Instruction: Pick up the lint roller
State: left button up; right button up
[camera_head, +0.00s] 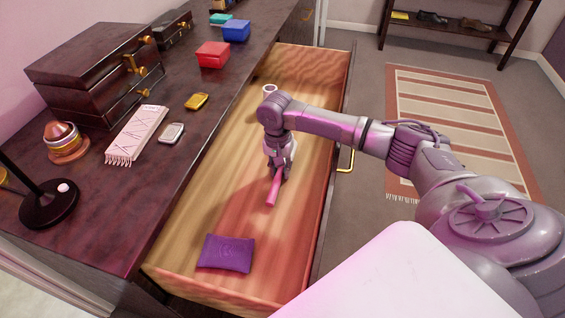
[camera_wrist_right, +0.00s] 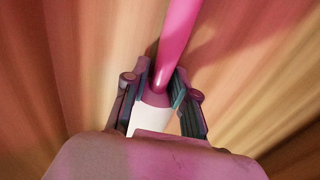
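The lint roller shows as a pink handle (camera_head: 272,190) inside the open drawer in the head view. In the right wrist view its pink handle (camera_wrist_right: 178,42) points away from my palm, and its white roller part lies between the fingers. My right gripper (camera_head: 278,172) reaches down into the drawer at the roller. In the wrist view the right gripper's (camera_wrist_right: 160,92) finger pads press close on both sides of the roller near where the handle begins. The roller's far end is hidden under the gripper. I cannot tell whether it touches the drawer floor. My left gripper is out of view.
The open drawer (camera_head: 190,215) also holds a purple pouch (camera_head: 226,253) at the near end and a small white ring (camera_head: 269,90). The dark dresser top (camera_head: 100,215) carries boxes, a lamp and a fringed cloth (camera_head: 136,134). The drawer walls stand around my right gripper.

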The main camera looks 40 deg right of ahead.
grip_shut()
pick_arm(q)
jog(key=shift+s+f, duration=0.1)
pick_arm(e)
jog(key=shift+r, duration=0.15)
